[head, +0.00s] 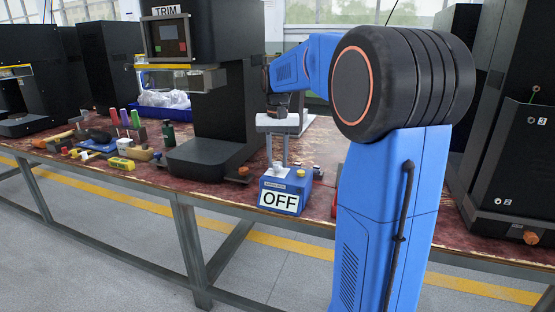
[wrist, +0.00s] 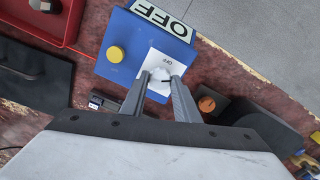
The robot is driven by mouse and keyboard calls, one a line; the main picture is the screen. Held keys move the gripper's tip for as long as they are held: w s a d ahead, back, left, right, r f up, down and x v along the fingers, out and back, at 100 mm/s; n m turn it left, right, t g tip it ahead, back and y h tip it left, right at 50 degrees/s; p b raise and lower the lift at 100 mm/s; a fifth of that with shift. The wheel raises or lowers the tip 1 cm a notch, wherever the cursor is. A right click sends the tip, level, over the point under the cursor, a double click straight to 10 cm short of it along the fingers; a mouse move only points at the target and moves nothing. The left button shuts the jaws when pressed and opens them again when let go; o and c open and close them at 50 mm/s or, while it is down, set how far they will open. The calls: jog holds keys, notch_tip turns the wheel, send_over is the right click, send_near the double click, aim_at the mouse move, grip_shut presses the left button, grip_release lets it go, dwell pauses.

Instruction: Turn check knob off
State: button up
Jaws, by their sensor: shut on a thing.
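The blue control box (head: 285,190) stands on the front edge of the red-brown bench, with a large white OFF sign on its front. In the wrist view the blue box (wrist: 128,45) shows a white plate marked OFF, with the pale check knob (wrist: 161,75) on it. My gripper (wrist: 160,82) has its two grey fingers around the knob, shut on it from above. In the head view my gripper (head: 277,160) reaches down onto the box top. The knob is mostly hidden by the fingers, and its exact pointing direction is hard to tell.
A yellow button (wrist: 116,54) sits beside the plate. A red tray (wrist: 45,20) and a dark flat thing (wrist: 35,82) lie nearby. An orange knob (wrist: 207,104) is close to the right finger. The black TRIM machine (head: 205,95) stands left of the box.

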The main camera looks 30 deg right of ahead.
aim_at(278, 163)
jog(key=n, duration=1.1)
jog(key=shift+n, duration=0.5)
jog(key=o, duration=1)
notch_tip(278, 163, up, 18)
jog(key=shift+f, duration=0.25)
dwell(0.4)
